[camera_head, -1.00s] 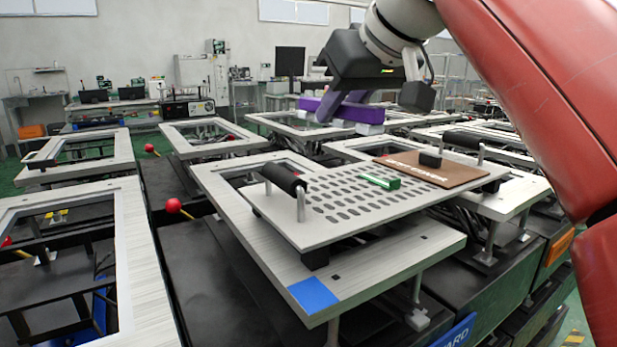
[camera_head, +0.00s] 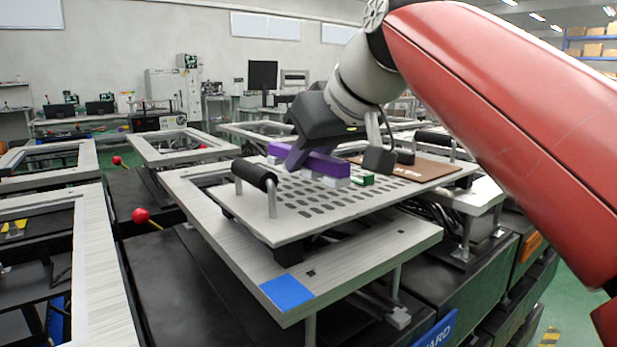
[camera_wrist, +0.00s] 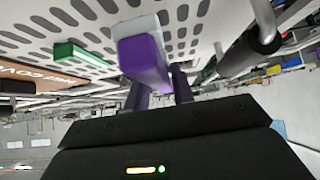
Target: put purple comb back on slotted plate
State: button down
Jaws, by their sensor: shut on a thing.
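The purple comb (camera_head: 325,164) is a purple bar with pale blocks beneath it, shut in my gripper (camera_head: 304,156). In the head view it is low over the slotted plate (camera_head: 318,207), left of the green block (camera_head: 362,180). I cannot tell whether it touches the plate. In the wrist view the comb (camera_wrist: 143,60) lies between my two dark fingers (camera_wrist: 158,92), with a pale block at its far end in front of the slots. The slotted plate (camera_wrist: 195,20) fills the top of that view.
A brown board (camera_head: 418,170) with lettering lies on the plate's right part. A black handle (camera_head: 254,175) stands at the plate's left end and another (camera_head: 435,139) at its far right. A blue square (camera_head: 287,292) marks the frame's front corner. The plate's front-left slots are bare.

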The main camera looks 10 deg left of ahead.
aim_at(319, 155)
jog(key=shift+f, duration=0.85)
jog(key=shift+f, duration=0.3)
jog(key=c, duration=1.2)
grip_release()
jog(key=p+v, duration=0.1)
jog(key=v, duration=0.5)
jog(key=shift+d+r, duration=0.1)
jog(key=shift+r, duration=0.35)
jog(key=shift+s+d+r, duration=0.35)
jog(key=shift+s, duration=0.05)
